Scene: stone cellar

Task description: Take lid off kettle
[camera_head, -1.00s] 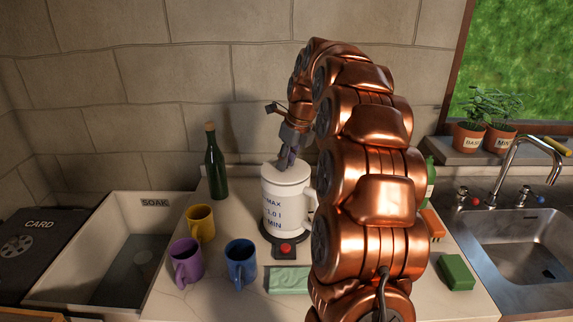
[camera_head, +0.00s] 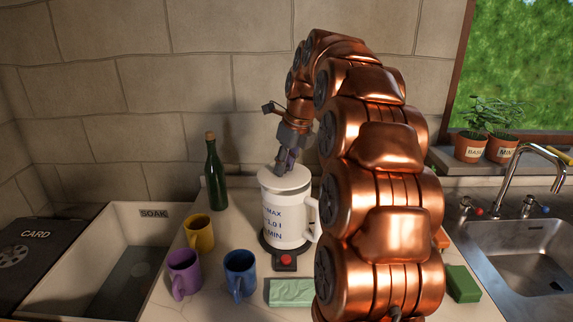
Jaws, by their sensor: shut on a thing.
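The kettle (camera_head: 287,222) is a white cylinder with blue MAX and MIN markings and a handle on its right side. It stands upright on a dark base with a red button (camera_head: 286,260). Its white lid (camera_head: 276,181) is at the top of the kettle, and I see no clear gap beneath it. My gripper (camera_head: 285,165) reaches down from above and is shut at the middle of the lid. The fingers hide the part of the lid that they grip.
Yellow (camera_head: 202,238), purple (camera_head: 183,270) and blue (camera_head: 239,270) mugs stand front left of the kettle. A green bottle (camera_head: 214,180) stands behind left. A green cloth (camera_head: 291,293) lies in front. A soak basin (camera_head: 85,285) is at left, a metal sink (camera_head: 535,265) at right.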

